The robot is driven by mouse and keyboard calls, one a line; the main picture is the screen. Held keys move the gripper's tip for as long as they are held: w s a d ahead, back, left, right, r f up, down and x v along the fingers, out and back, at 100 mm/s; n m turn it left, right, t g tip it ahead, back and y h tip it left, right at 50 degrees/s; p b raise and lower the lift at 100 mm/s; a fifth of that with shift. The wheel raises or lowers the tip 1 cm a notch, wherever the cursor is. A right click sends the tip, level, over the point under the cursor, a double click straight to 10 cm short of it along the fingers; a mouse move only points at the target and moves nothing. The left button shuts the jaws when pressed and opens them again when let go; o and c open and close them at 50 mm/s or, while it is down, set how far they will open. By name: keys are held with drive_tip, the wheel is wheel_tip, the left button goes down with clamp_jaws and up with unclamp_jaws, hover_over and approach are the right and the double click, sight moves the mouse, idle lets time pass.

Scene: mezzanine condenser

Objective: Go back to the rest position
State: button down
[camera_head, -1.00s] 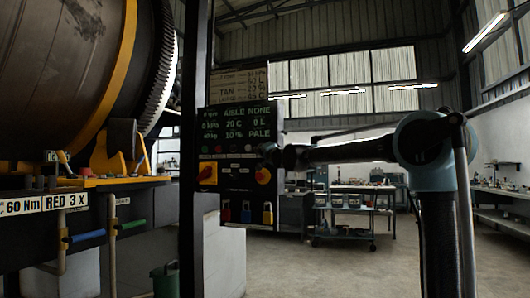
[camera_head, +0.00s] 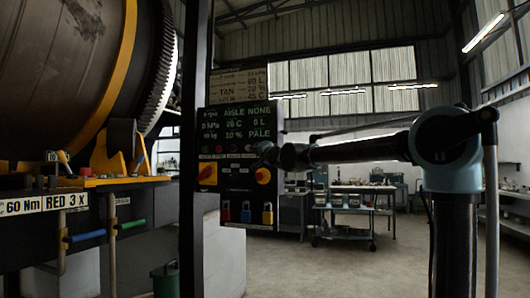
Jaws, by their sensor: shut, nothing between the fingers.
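My gripper (camera_head: 264,151) is small and dark at the left end of my arm, level with the right side of the control panel. It looks shut and holds nothing visible. The control panel (camera_head: 222,178) has a green-lettered display (camera_head: 238,122), a row of small buttons and two red-and-yellow rotary switches, one at left (camera_head: 207,174) and one at right (camera_head: 263,176). The gripper lies above the right switch in the picture and covers part of the panel's right edge. Whether it touches the panel I cannot tell.
A large drum (camera_head: 60,80) with a toothed rim fills the left. Blue (camera_head: 85,236) and green (camera_head: 130,225) lever handles sit below it. A dark post (camera_head: 194,220) stands left of the panel. A cart (camera_head: 345,222) stands behind. The floor at centre right is clear.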

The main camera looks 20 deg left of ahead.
idle(0.4)
drive_tip(key=s+d+f+n+g+h, duration=0.1)
drive_tip(key=s+d+f+g+h, duration=0.15)
drive_tip(key=d+f, duration=0.8)
drive_tip(key=s+d+f+n+g+h, duration=0.1)
drive_tip(key=s+d+f+h, duration=0.25)
drive_tip(key=d+f, duration=0.65)
drive_tip(key=s+d+f+n+g+h, duration=0.1)
drive_tip(key=s+d+f+g+h, duration=0.15)
drive_tip(key=d+f, duration=0.7)
drive_tip(key=s+d+f+g+h, duration=0.1)
drive_tip(key=s+d+f+g, duration=0.1)
drive_tip(key=s+d+f, duration=0.5)
drive_tip(key=s+d+f+g+h, duration=0.2)
drive_tip(key=s+d+f, duration=0.6)
drive_tip(key=s+f, duration=0.4)
drive_tip(key=s+d+f+g+h, duration=0.1)
drive_tip(key=s+d+f+g, duration=0.2)
drive_tip(key=s+d+f, duration=0.4)
drive_tip(key=s+f, duration=0.3)
drive_tip(key=s, duration=0.2)
drive_tip(key=shift+s+d+n+g+h, duration=0.15)
drive_tip(key=shift+d+n+g+h, duration=0.15)
drive_tip(key=shift+n+h, duration=0.1)
drive_tip(key=shift+f, duration=0.15)
drive_tip(key=shift+w+f, duration=0.15)
drive_tip(key=shift+w, duration=0.35)
